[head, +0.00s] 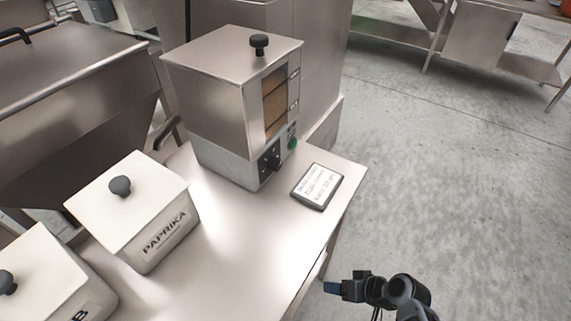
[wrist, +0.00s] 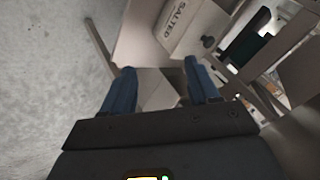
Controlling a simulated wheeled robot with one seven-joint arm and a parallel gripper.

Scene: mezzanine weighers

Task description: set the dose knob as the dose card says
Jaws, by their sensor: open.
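The dose knob (head: 270,161) is dark and sits on the grey base of a metal dispenser (head: 205,95) at the far end of the steel table. Its setting is too small to read. A green button (head: 292,143) is beside it. The dose card (head: 317,187) lies on the table to the right of the dispenser; its handwritten lines are too small to read surely. My gripper (head: 345,290) is off the table's right edge, apart from the knob and the card. In the wrist view my gripper (wrist: 161,88) has its two blue fingers apart with nothing between them.
A white bin marked PAPRIKA (head: 150,235) stands on the table left of the dispenser, and another lidded bin (head: 45,275) is nearer. A box marked SALTED (wrist: 188,22) shows in the wrist view. The floor (head: 430,170) right of the table is clear.

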